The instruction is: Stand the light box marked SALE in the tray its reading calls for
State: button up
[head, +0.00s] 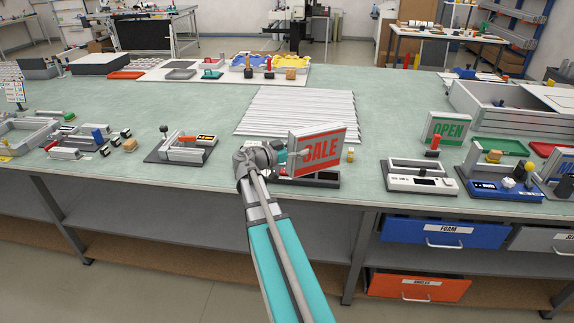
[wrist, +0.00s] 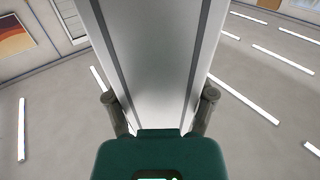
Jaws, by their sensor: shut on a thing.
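The SALE light box (head: 328,157), white with a red front and grey edges, is upright and slightly turned. My gripper (head: 283,156) is shut on its left side in the head view. In the wrist view, the grey body of the light box (wrist: 150,60) fills the space between the two fingers of my gripper (wrist: 160,108). The box is at a bench device (head: 318,181) with a dark strip; I cannot tell whether it touches it. Part of that device is hidden by the box and my arm. A green tray (head: 500,146) and a red tray (head: 547,149) lie at the right.
A green OPEN light box (head: 443,129) stands at the right behind a white device (head: 421,180). A blue-based device (head: 492,187) is beside it. Another device (head: 184,149) with a small display is left. A ribbed pale mat (head: 297,110) lies behind the SALE box.

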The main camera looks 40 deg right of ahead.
dwell(0.3)
jog(key=shift+w+a+t, duration=0.25)
jog(key=shift+w+t, duration=0.2)
jog(key=shift+t, duration=0.05)
jog(key=w+a+n+t+y+b, duration=0.2)
jog(key=w+a+n+t+y, duration=0.1)
jog(key=w+a+n+t, duration=0.8)
jog(key=w+a+t, duration=0.4)
jog(key=w+a, duration=0.1)
jog(key=shift+w+a+f, duration=0.2)
jog(key=shift+a+f, duration=0.05)
jog(key=shift+a, duration=0.15)
